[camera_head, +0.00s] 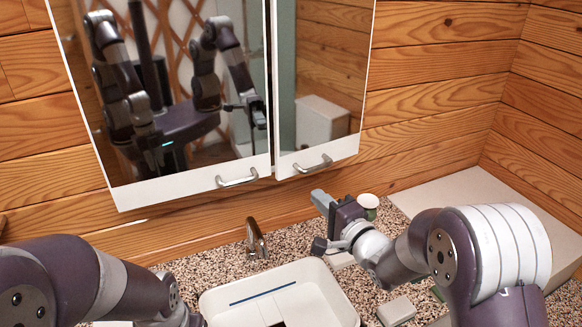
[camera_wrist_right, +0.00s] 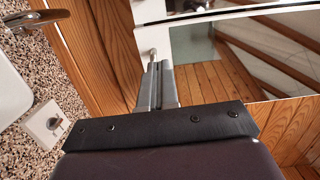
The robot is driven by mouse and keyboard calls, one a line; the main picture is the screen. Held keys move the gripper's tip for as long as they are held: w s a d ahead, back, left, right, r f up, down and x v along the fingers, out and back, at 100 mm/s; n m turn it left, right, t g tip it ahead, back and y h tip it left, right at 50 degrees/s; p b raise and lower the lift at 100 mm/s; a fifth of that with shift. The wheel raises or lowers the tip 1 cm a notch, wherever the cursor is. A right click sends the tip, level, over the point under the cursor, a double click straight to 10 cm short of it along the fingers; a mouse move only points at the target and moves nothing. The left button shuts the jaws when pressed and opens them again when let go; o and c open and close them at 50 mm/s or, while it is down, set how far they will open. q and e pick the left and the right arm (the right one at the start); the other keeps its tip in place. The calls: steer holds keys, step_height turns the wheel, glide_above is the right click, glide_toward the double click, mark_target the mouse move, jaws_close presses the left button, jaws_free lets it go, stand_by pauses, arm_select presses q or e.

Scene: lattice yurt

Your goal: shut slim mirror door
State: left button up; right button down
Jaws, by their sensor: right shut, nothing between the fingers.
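The slim mirror door (camera_head: 322,75) is the narrower right-hand door of the wall cabinet, with a white bottom strip and a bar handle (camera_head: 313,164). Its lower edge slants a little more steeply than the wide door's, and a narrow dark gap separates them. I cannot tell for sure how far it stands open. My right gripper (camera_head: 319,197) is shut and empty, just below the handle. In the right wrist view its fingers (camera_wrist_right: 158,84) point at the door's white strip (camera_wrist_right: 151,37), by the handle; contact is unclear. My left gripper is out of view.
The wide mirror door (camera_head: 180,90) hangs to the left and reflects my own body. Below are a tap (camera_head: 256,238), a white basin (camera_head: 335,295) and a speckled counter (camera_head: 210,272). Small items sit near my right arm, including a white round-topped one (camera_head: 368,201). A pale ledge (camera_head: 450,190) fills the right corner.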

mark_target(281, 161)
steer(key=p+x, duration=0.5)
steer(key=x, duration=0.8)
steer(key=shift+s+a+r+p, duration=0.1)
steer(key=shift+s+r+p, duration=0.05)
steer(key=shift+p, duration=0.2)
steer(key=shift+w+a, duration=0.2)
steer(key=shift+w, duration=0.35)
steer(key=w+b, duration=0.1)
steer(key=b, duration=0.1)
steer(key=w+a+f+m+h+b, duration=0.1)
steer(key=b, duration=0.1)
steer(key=shift+w+a+t, duration=0.25)
steer(key=shift+a+t, duration=0.05)
steer(key=shift+a, duration=0.05)
steer(key=shift+a+r+m+h+b, duration=0.1)
steer(key=shift+r+m+h+b, duration=0.15)
steer(key=shift+m+h+b, duration=0.2)
steer(key=shift+r+h, duration=0.2)
steer(key=shift+h, duration=0.05)
steer(key=shift+r, duration=0.1)
